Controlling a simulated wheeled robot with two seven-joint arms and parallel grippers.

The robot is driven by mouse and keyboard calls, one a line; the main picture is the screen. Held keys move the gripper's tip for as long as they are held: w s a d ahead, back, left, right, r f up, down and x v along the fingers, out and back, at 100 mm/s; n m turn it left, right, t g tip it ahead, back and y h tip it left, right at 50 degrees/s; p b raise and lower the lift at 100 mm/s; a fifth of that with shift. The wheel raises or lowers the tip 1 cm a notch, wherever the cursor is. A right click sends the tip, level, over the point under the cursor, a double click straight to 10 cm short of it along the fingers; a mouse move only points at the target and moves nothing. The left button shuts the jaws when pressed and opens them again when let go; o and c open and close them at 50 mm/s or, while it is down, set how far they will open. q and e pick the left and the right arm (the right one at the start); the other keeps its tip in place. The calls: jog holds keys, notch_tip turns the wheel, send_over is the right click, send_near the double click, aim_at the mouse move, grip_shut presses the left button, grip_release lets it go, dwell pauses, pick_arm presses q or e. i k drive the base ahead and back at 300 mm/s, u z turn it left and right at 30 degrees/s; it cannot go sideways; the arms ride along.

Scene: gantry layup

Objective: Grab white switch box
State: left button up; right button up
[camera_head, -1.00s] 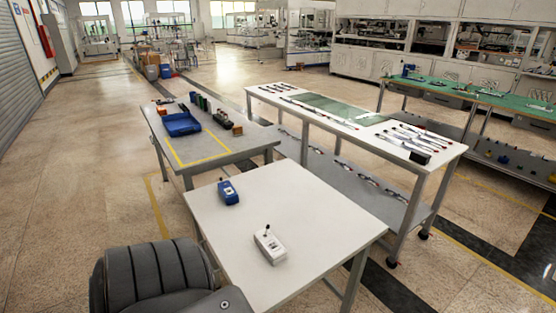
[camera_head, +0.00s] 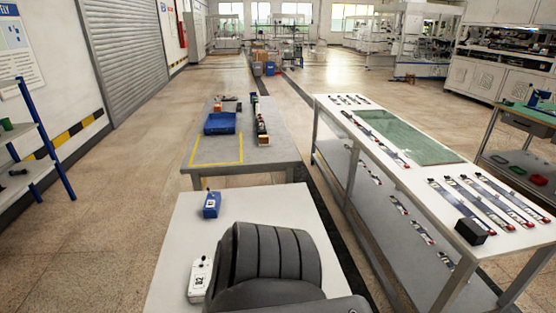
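The white switch box (camera_head: 200,279) lies on the near white table (camera_head: 182,238), toward its left side. It has a dark marking on its face and a dark knob or lever at its upper end. A blue switch box (camera_head: 211,204) stands farther back on the same table. A dark grey ribbed part of my own body covers the middle and right of the table and sits close beside the white box. Neither of my grippers is in view.
Behind stands a grey table (camera_head: 277,155) with a blue tray (camera_head: 221,123) and small parts. To the right is a long white workbench (camera_head: 410,172) with several strips and a black box (camera_head: 470,231). A shelf with blue posts (camera_head: 47,140) stands at left. Floor between is clear.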

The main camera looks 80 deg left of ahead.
aim_at(200, 276)
jog(key=i, duration=1.35)
jog(key=u, duration=3.7)
jog(key=i, duration=0.5)
jog(key=z, duration=0.05)
